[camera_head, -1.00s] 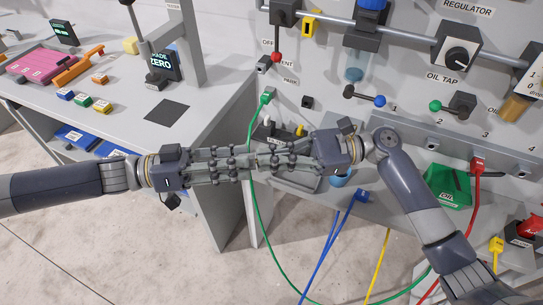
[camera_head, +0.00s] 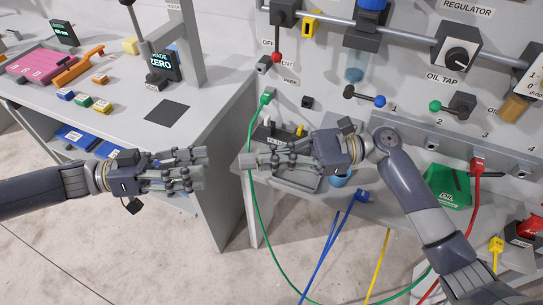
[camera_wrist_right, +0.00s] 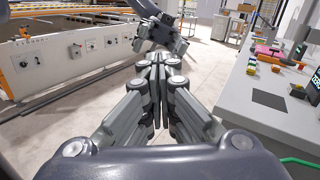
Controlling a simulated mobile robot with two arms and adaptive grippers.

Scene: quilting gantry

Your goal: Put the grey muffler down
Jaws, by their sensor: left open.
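A small light grey piece, which I take to be the grey muffler (camera_head: 246,161), sticks out at the fingertips of my right gripper (camera_head: 264,161) in the head view. The right gripper is shut on it, in the air in front of the panel's lower shelf. In the right wrist view the right gripper's fingers (camera_wrist_right: 157,62) are closed together, and the muffler cannot be made out clearly there. My left gripper (camera_head: 201,170) is open and empty, apart from the right one and to its left, by the workbench's front edge.
The grey workbench (camera_head: 205,100) at left carries a dark square pad (camera_head: 167,112), coloured blocks, a pink tray (camera_head: 45,65) and an upright post. A green cable (camera_head: 255,215) hangs just behind the right fingertips. A green oil tray (camera_head: 447,187) is at right.

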